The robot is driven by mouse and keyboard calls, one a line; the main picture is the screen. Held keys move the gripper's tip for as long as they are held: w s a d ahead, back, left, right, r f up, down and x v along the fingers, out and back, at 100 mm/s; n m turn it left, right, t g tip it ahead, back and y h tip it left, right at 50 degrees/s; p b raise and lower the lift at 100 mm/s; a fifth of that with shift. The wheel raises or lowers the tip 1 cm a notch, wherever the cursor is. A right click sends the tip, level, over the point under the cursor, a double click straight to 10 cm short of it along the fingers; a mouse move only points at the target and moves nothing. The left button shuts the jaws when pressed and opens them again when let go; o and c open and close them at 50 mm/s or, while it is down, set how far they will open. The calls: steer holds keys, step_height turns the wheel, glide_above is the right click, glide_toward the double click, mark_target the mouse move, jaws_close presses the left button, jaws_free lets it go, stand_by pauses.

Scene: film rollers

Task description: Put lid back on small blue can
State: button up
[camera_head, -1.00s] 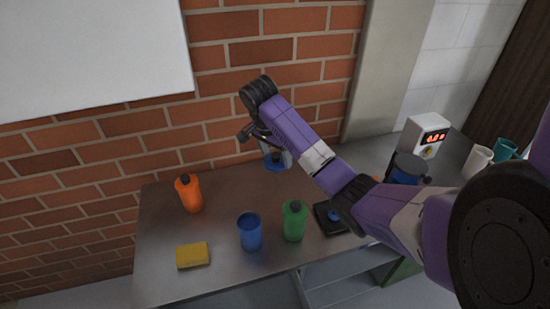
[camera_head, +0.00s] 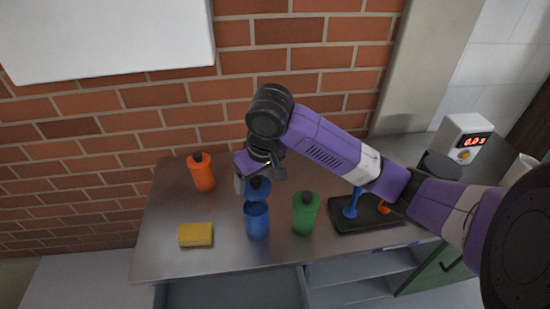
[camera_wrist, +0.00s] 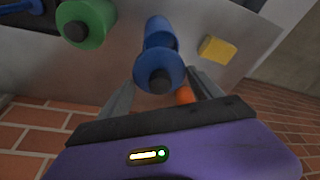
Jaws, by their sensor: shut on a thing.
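The small blue can (camera_head: 257,222) stands upright and open on the counter. My gripper (camera_head: 256,176) is shut on the blue lid (camera_head: 259,190) and holds it just above the can's mouth. I cannot tell whether lid and rim touch. The fingers partly hide the knob in the head view.
A green canister (camera_head: 305,214) stands close right of the can. An orange canister (camera_head: 203,174) is behind left, and a yellow sponge (camera_head: 196,234) lies left. A black tray (camera_head: 372,225) and a white device with a red display (camera_head: 462,138) are to the right.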

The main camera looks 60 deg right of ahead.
steer(key=shift+a+r+n, duration=0.15)
steer(key=shift+a+n, duration=0.3)
steer(key=shift+n, duration=0.15)
steer(key=shift+f, duration=0.2)
steer(key=shift+f+b, duration=2.7)
steer(key=shift+f, duration=0.35)
steer(key=shift+a+f, duration=0.1)
steer(key=shift+f, duration=0.05)
steer(key=o, duration=1.4)
steer(key=shift+o, duration=0.2)
